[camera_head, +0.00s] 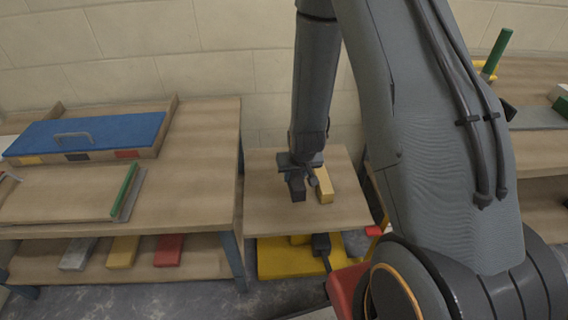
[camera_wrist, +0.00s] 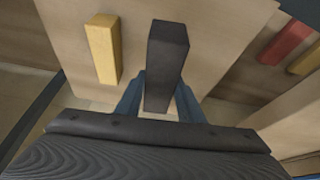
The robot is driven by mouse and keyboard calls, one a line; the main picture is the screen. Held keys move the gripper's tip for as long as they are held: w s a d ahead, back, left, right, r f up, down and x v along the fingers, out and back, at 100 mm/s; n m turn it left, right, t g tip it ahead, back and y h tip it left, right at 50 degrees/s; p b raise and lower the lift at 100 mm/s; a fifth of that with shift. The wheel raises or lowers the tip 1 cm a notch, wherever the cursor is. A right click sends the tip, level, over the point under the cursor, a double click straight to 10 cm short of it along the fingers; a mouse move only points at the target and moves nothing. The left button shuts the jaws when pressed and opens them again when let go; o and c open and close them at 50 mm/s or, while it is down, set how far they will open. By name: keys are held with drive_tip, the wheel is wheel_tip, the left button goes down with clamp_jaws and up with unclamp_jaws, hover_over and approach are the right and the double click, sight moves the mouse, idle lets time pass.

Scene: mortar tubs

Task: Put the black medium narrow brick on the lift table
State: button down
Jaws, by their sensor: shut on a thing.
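My gripper (camera_head: 306,176) is over a small wooden-topped table (camera_head: 348,208), which I take to be the lift table. My gripper is shut on a black narrow brick (camera_head: 297,190). In the wrist view the black brick (camera_wrist: 167,60) stands out between the two fingers (camera_wrist: 158,100). Whether the brick touches the tabletop or is just above it, I cannot tell. A yellow brick (camera_head: 324,186) lies on the same table, right beside the black brick and roughly parallel to it; it also shows in the wrist view (camera_wrist: 103,48).
A workbench (camera_head: 205,150) with a blue-lidded box (camera_head: 90,133) stands at the left. Its lower shelf holds grey, yellow and red bricks (camera_head: 168,250). A yellow base (camera_head: 285,262) shows under the table. Another bench (camera_head: 540,150) stands at the right. The table's front right is clear.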

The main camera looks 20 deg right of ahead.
drive_tip(key=w+a+r+b, duration=0.2)
drive_tip(key=w+r, duration=0.2)
drive_tip(key=w, duration=0.1)
wheel_tip(320, 180, down, 11)
drive_tip(key=b, duration=1.4)
drive_tip(key=shift+f+b, duration=0.5)
drive_tip(key=shift+f, duration=0.05)
drive_tip(key=c, duration=1.1)
unclamp_jaws()
drive_tip(key=shift+s, duration=0.1)
drive_tip(key=shift+a+r, duration=0.1)
drive_tip(key=p+v, duration=0.5)
drive_tip(key=v, duration=0.2)
drive_tip(key=shift+s+a+r+p, duration=0.1)
drive_tip(key=shift+r+p, duration=0.25)
drive_tip(key=shift+r, duration=0.05)
